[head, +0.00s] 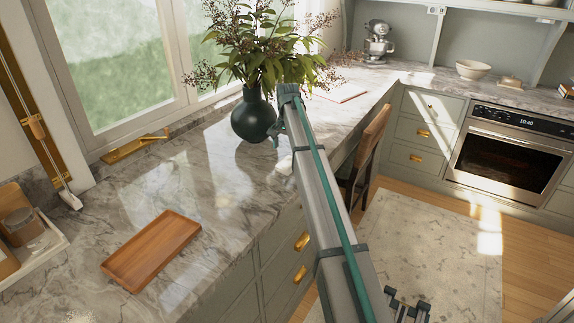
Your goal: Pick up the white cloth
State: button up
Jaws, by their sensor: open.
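I cannot make out a white cloth for certain in the head view. A small pale, speckled patch (80,317) shows at the bottom left edge on the marble counter, mostly cut off, and I cannot tell what it is. My gripper (407,308) shows only in part at the bottom edge, right of my long grey arm, with its dark finger parts apart. It appears empty, over the floor side of the counter and well away from the pale patch.
A wooden tray (152,250) lies on the marble counter (225,215). A dark vase with leafy branches (253,117) stands behind it. A white tray (42,248) with a jar is at the left edge. A wooden chair (367,150) and an oven (510,155) stand to the right.

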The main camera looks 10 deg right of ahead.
aim_at(287, 163)
jog(key=shift+s+a+f+p, duration=0.1)
jog(key=shift+f+p, duration=0.4)
jog(key=shift+f, duration=1)
jog(key=shift+s+f+p, duration=0.1)
jog(key=shift+f+p, duration=0.35)
jog(key=shift+f, duration=1)
jog(key=c, duration=1.2)
jog(key=shift+w+r, duration=0.1)
jog(key=shift+r, duration=0.35)
jog(key=shift+r+b, duration=0.35)
jog(key=shift+r, duration=0.55)
jog(key=s+a+r+b, duration=0.1)
jog(key=s+r, duration=0.2)
jog(key=s, duration=0.1)
jog(key=s+r+b, duration=0.1)
jog(key=s+r, duration=0.3)
jog(key=s, duration=0.1)
jog(key=s+a+r+b, duration=0.1)
jog(key=s+r+b, duration=0.1)
jog(key=s, duration=0.3)
jog(key=shift+a+r, duration=0.35)
jog(key=shift+r, duration=0.35)
jog(key=shift+w, duration=0.1)
